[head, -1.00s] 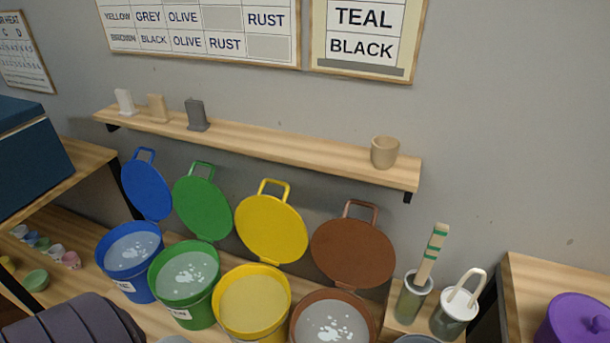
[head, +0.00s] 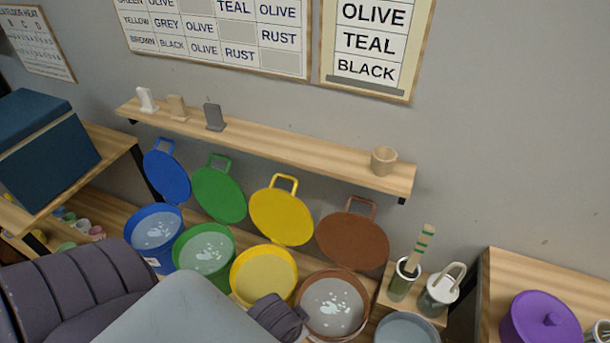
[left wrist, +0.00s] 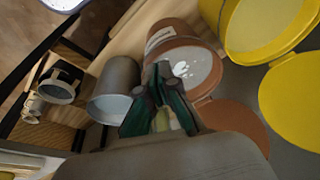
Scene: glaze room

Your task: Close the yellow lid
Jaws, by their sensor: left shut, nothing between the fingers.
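The yellow lid (head: 281,216) stands open, leaning back toward the wall with its loop handle up, behind the yellow bucket (head: 264,275). The bucket is uncovered and holds a yellowish fill. In the left wrist view the yellow lid (left wrist: 294,98) is at the right edge, and the yellow bucket (left wrist: 232,40) is at the upper right. My left gripper (left wrist: 162,85) is shut and empty, seen over the brown bucket's near side and apart from the yellow lid. In the head view my left arm crosses the bottom; its fingers do not show. My right gripper is not in view.
Open blue (head: 166,171), green (head: 218,190) and brown (head: 351,242) lids stand beside the yellow one. A wall shelf (head: 270,143) runs above them. A grey container (head: 405,331) and tool jars (head: 402,283) stand right of the brown bucket (head: 333,335).

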